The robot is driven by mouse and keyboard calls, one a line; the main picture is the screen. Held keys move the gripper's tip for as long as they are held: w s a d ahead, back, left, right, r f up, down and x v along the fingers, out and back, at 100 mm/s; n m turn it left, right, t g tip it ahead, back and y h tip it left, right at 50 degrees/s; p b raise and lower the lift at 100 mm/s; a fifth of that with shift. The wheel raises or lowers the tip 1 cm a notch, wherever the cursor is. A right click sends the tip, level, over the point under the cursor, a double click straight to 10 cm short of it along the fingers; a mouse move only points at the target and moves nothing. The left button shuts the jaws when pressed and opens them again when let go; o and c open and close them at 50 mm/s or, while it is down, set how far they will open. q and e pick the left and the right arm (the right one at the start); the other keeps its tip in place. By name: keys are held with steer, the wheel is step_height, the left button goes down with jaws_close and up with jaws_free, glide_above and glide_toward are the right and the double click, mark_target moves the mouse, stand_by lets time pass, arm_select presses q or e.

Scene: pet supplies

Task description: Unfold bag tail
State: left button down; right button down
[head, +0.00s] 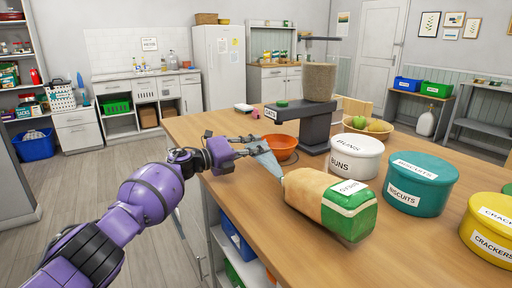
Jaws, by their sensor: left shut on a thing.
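A tan bag (310,190) with a green-and-white end and a white label lies on its side on the wooden table, near its front left edge. Its narrow grey-blue tail (269,163) points up and to the left, towards my gripper. My left gripper (252,148) is shut on the end of the bag tail, just above the table. The fingers partly hide the gripped end. My right gripper is not in view.
An orange bowl (282,147) stands close behind the tail. Tubs labelled buns (355,165), biscuits (420,195) and crackers (486,235) stand to the right. A fruit bowl (368,132) is further back.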

arm_select(q)
steer(key=shift+d+f, duration=0.1)
steer(key=shift+f, duration=0.15)
steer(key=c, duration=2.2)
jaws_free()
steer(key=shift+r, duration=0.1)
steer(key=v, duration=1.2)
